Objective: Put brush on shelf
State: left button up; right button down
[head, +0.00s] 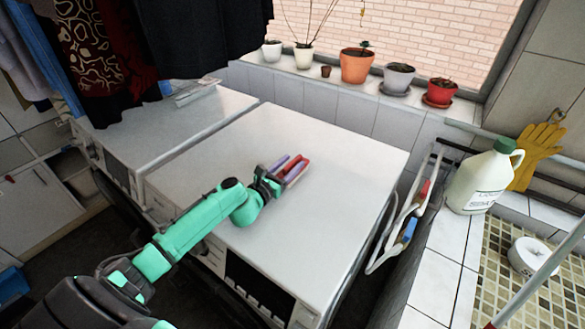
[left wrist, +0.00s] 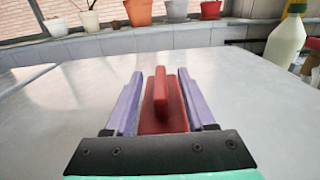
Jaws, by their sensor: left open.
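A red brush (head: 294,171) lies on the white top of the right-hand machine (head: 330,140). In the left wrist view the brush (left wrist: 161,95) shows a flat red base with an upright red handle along it. My left gripper (head: 285,167) is open, low over the machine top. Its two purple fingers stand on either side of the brush, with a small gap on each side in the left wrist view (left wrist: 160,90). My right gripper is not in view. I cannot make out which surface is the shelf.
A second white machine (head: 170,125) stands at the left, under hanging clothes (head: 150,35). Several flower pots (head: 357,65) line the windowsill. A wire rack (head: 405,210) hangs at the right, beside a white bottle (head: 482,180) and yellow gloves (head: 535,152). The machine top around the brush is clear.

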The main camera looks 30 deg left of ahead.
pick_arm(q)
jog(key=shift+w+d+f, duration=0.1)
jog(key=shift+w, duration=0.65)
jog(key=shift+s, duration=0.15)
grip_shut()
